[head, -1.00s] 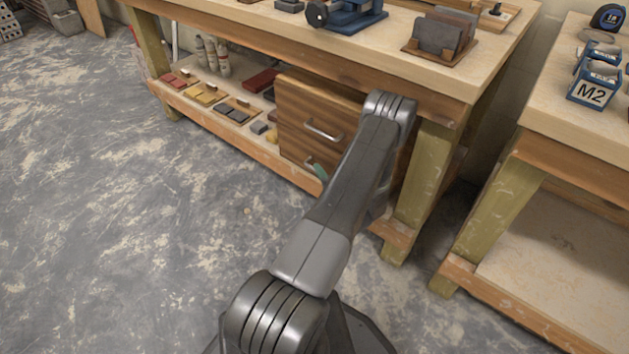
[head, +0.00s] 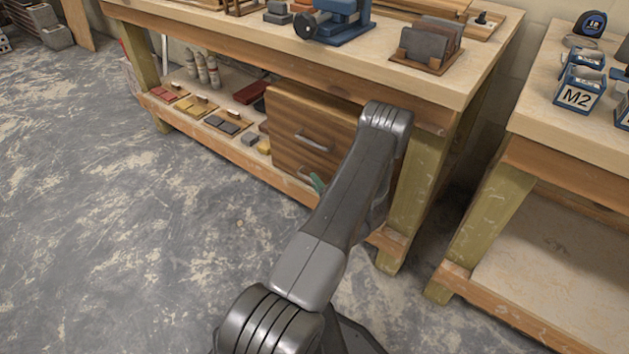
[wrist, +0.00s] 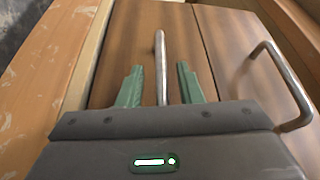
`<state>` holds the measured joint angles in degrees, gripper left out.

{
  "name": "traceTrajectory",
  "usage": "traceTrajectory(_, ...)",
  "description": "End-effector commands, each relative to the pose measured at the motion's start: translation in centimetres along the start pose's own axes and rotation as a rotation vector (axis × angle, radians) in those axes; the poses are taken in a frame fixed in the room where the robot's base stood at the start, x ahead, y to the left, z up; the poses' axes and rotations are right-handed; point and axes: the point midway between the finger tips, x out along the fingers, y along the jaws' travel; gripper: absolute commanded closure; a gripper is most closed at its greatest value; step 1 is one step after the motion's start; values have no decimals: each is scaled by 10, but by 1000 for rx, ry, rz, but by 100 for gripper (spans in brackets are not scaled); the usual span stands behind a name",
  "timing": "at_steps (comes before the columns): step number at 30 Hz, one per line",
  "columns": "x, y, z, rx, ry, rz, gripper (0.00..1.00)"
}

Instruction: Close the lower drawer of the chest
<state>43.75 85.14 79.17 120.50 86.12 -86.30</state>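The wooden chest (head: 285,115) stands on the bench's lower shelf. Its upper drawer has a metal handle (head: 313,142) and looks shut; that handle also shows in the wrist view (wrist: 287,85). The lower drawer (wrist: 108,60) is mostly hidden behind my arm in the head view. In the wrist view its front looks about level with the upper one, but I cannot tell whether a small gap is left. My gripper (wrist: 160,80) is open at the lower drawer, its green fingers on either side of the lower handle (wrist: 161,60), apart from it. A green finger shows in the head view (head: 317,183).
A bench leg (head: 412,190) stands close right of my arm. The shelf (head: 205,132) left of the chest holds bottles and small blocks. A second bench (head: 545,150) stands at right. The floor (head: 120,230) at left is clear.

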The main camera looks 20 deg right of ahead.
Motion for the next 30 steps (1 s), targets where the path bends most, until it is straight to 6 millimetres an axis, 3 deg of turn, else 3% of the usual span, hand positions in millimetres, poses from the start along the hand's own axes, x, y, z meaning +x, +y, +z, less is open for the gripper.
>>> traceTrajectory(9, -73, -2, -2, 3, 6, 1, 67)
traceTrajectory(15, -106, -1, -2, 1, 5, 1, 67)
traceTrajectory(21, -120, 0, -1, 0, 4, -1, 67)
traceTrajectory(30, -122, 0, -1, 0, 2, -1, 67)
